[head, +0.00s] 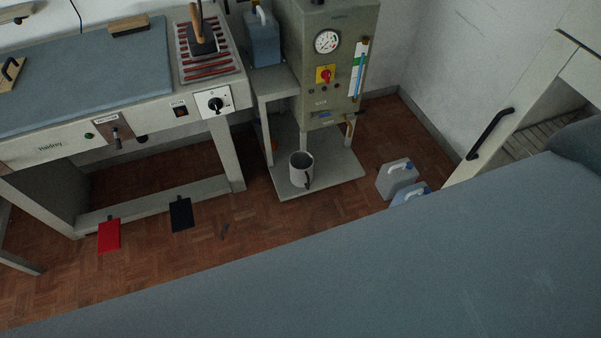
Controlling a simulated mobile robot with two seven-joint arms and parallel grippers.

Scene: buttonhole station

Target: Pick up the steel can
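A grey steel can (301,170) with an open top and a dark handle stands upright on the low shelf (338,178) of the stand at the middle of the head view. The shelf is just above the floor, under the green-grey boiler unit. The can's inside looks dark and I cannot tell what it holds. Neither of my grippers shows in this view.
A large blue-grey padded surface (400,270) fills the foreground. The ironing table (90,75) is at the left. Two jugs (396,180) stand on the floor right of the stand. Red (109,236) and black (181,214) pieces lie lower left. A cabinet (510,110) is at right.

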